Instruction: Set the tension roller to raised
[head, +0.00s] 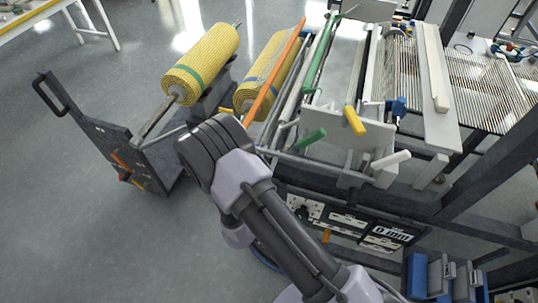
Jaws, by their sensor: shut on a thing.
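A long orange bar (279,63) slants beside the yellow rolls at the front left of the machine; I take it as the tension roller, though no label shows. Its near end runs to the dark end of my arm. My gripper (238,125) is there, seen from behind, and appears shut on this near end. The fingers and the exact contact are hidden by my wrist. A green bar (322,52) and a pale roller (291,98) lie to the right of the orange bar.
A yellow roll (203,62) sits on a dark stand with a push handle (47,92) at left. A second yellow roll (263,76) is behind my wrist. Green (311,138), yellow (354,120) and white (391,159) handles stick out at right. Floor at lower left is clear.

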